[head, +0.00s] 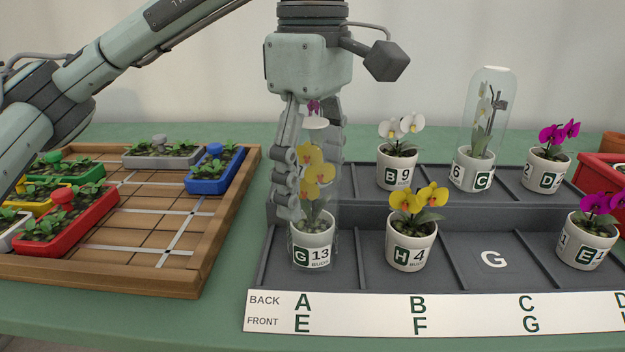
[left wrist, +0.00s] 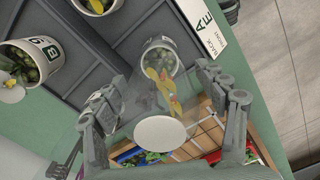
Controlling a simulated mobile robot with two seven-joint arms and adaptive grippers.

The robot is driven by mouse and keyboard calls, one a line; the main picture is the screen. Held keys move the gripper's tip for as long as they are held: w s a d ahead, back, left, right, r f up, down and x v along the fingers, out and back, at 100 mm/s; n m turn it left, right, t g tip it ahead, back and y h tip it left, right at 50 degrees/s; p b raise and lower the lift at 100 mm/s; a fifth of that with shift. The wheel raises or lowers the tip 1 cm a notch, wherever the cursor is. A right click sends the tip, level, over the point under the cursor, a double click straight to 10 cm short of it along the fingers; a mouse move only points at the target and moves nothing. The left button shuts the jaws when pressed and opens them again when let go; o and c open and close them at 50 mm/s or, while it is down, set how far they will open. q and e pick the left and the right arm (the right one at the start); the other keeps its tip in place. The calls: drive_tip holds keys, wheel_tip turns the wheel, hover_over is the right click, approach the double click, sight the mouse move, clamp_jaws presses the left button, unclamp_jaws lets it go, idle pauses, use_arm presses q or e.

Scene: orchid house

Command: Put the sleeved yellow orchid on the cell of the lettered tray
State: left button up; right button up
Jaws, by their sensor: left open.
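The sleeved yellow orchid (head: 316,175) stands upright in a white pot marked G 13, inside a clear sleeve, in the front-left cell of the lettered tray (head: 268,215), behind the label E. My left gripper (head: 312,200) is open and points down over it, its fingers on either side of the sleeve. Whether they touch it I cannot tell. In the left wrist view the orchid (left wrist: 165,85) lies between the open fingers (left wrist: 160,80), below a white disc. My right gripper is not in view.
The front row also holds a yellow orchid (head: 411,228) in F and a magenta orchid (head: 588,236) at right. Behind stand a white orchid (head: 398,155), a sleeved orchid (head: 478,130) and another magenta one (head: 547,160). A wooden tray (head: 205,235) with planted boxes lies left.

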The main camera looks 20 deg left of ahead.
sight(313, 121)
use_arm(q)
wheel_tip(313, 121, up, 4)
drive_tip(key=shift+r+p, duration=0.15)
drive_tip(key=shift+p, duration=0.3)
wheel_tip(313, 121, up, 6)
drive_tip(key=shift+r+p, duration=0.15)
drive_tip(key=shift+p, duration=0.65)
drive_tip(key=shift+r, duration=0.5)
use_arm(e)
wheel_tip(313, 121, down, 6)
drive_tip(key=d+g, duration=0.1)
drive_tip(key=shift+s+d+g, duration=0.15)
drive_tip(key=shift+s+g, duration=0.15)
